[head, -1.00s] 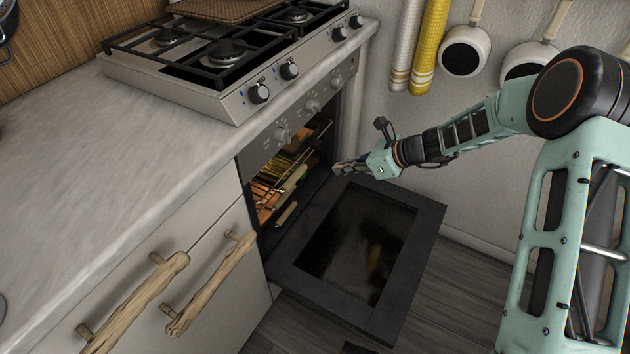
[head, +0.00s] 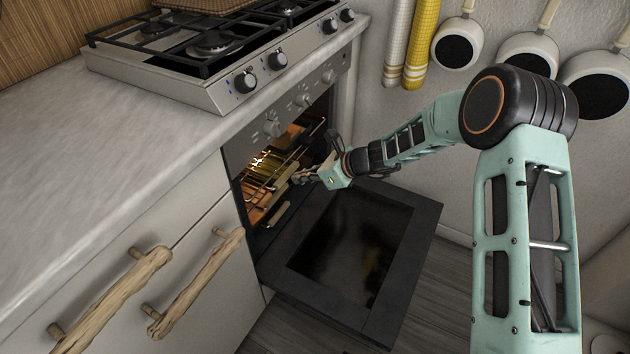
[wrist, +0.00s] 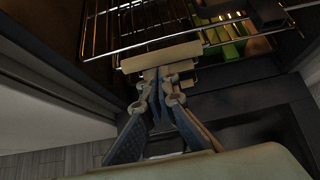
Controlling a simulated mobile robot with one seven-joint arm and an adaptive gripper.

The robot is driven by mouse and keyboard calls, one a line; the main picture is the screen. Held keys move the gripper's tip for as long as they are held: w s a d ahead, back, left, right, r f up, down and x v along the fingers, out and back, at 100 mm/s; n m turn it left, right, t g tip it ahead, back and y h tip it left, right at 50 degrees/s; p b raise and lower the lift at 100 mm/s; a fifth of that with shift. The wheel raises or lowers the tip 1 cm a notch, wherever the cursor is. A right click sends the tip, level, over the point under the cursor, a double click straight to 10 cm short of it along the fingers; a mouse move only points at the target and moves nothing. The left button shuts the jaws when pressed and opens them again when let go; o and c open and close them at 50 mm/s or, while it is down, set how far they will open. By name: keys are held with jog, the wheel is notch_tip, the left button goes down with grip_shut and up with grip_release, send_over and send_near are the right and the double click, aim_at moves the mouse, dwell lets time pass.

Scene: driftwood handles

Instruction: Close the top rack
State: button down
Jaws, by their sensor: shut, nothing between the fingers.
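The oven's top rack (wrist: 130,25) is a wire grid with a pale wooden handle (wrist: 160,56) along its front. In the head view, the rack handle (head: 284,178) shows in the lit oven opening, partly behind my gripper. My gripper (head: 299,177) is shut and empty, in front of the oven opening. In the wrist view, the shut fingertips (wrist: 160,76) are at the middle of the handle, seemingly touching it. The lower rack's handle (head: 279,214) shows below.
The oven door (head: 350,250) hangs open and flat below my gripper. The stove (head: 225,70) and worktop (head: 110,120) are above and left. Drawers with driftwood handles (head: 195,285) stand left. Pans (head: 457,45) hang on the wall behind my arm.

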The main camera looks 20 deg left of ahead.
aim_at(276, 173)
jog(key=shift+w+a+f, duration=0.1)
jog(key=shift+a+f, duration=0.05)
jog(key=shift+a, duration=0.5)
jog(key=a+p, duration=0.1)
jog(key=a, duration=0.3)
jog(key=shift+w+a+p, duration=0.15)
jog(key=shift+a+p, duration=0.05)
jog(key=shift+p, duration=0.1)
jog(key=shift+a, duration=0.4)
jog(key=shift+w+d, duration=0.1)
jog(key=shift+d, duration=0.4)
jog(key=f+p+v, duration=0.1)
jog(key=p+v, duration=0.2)
jog(key=v, duration=1)
jog(key=shift+d, duration=0.35)
